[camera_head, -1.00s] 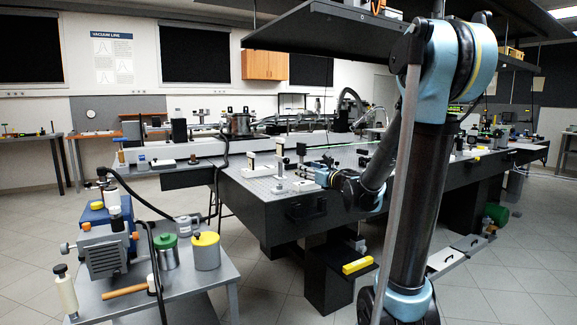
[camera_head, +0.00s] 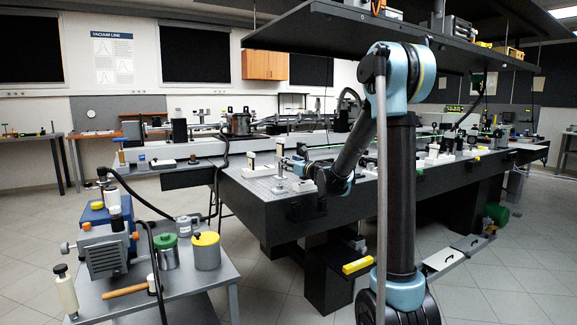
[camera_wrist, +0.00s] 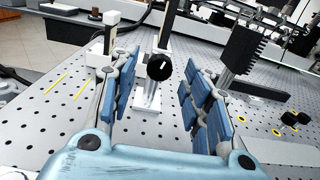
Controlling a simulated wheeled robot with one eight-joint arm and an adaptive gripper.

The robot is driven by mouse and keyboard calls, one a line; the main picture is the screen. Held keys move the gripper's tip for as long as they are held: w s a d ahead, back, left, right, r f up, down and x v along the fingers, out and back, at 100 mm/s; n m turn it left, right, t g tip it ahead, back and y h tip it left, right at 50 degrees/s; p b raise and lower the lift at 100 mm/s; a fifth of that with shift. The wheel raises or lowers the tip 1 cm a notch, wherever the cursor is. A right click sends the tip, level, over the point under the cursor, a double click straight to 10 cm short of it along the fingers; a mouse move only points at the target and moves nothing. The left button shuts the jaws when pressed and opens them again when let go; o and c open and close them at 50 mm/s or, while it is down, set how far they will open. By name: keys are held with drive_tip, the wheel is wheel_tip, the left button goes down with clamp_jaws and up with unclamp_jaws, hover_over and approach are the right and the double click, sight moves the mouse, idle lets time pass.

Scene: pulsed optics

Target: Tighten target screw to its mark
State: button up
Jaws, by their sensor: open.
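In the wrist view a round black knob-like screw head (camera_wrist: 159,67) with a short white mark on its face sits on a silver post (camera_wrist: 153,97). The post rises from a white base on the perforated optical table. My gripper (camera_wrist: 161,74) is open, with one blue-padded finger to the left of the knob and one to the right. Gaps show on both sides, so the pads are apart from it. In the head view my gripper (camera_head: 297,167) is low over the near left part of the table (camera_head: 262,200); the knob is too small to tell there.
A black finned block (camera_wrist: 240,55) stands to the right of my gripper. A white-topped mount (camera_wrist: 103,37) stands at left. In the head view a dark shelf (camera_head: 330,30) hangs above and a cart (camera_head: 200,282) stands at left.

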drive_tip(key=shift+x, duration=0.8)
clamp_jaws()
drive_tip(key=shift+m, duration=1.6)
unclamp_jaws()
drive_tip(key=shift+s, duration=0.1)
